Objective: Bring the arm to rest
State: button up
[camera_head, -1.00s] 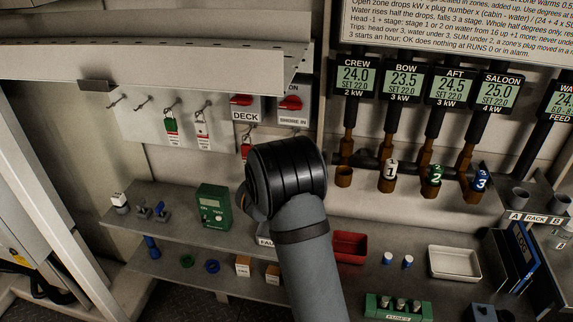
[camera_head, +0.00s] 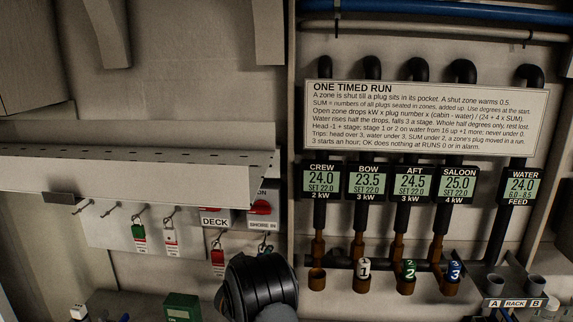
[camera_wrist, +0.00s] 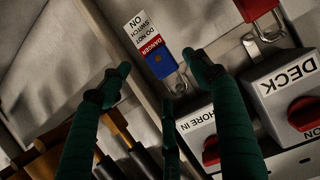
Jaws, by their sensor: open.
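My arm (camera_head: 259,284) shows at the bottom middle of the head view, in front of the lower wall below the switches. A blue padlock with a red and white danger tag (camera_wrist: 148,40) hangs on the wall beyond the gap between the fingertips. I cannot tell how far the fingertips are from it. In the head view the gripper itself is hidden behind my arm.
The DECK switch (camera_head: 215,217) and SHORE IN switch (camera_head: 263,208) are close to my arm. Tagged padlocks (camera_head: 139,232) hang at left. Numbered plugs 1 (camera_head: 364,268), 2 (camera_head: 409,270) and 3 (camera_head: 455,270) stand at right. A metal shelf (camera_head: 130,180) juts out above the hooks.

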jog(key=x, duration=0.4)
jog(key=shift+w+f, duration=0.2)
jog(key=shift+w, duration=0.15)
jog(key=shift+w+r, duration=0.15)
jog(key=shift+r, duration=0.05)
jog(key=shift+v, duration=0.8)
jog(key=shift+w+d+f, duration=0.1)
jog(key=shift+w, duration=0.05)
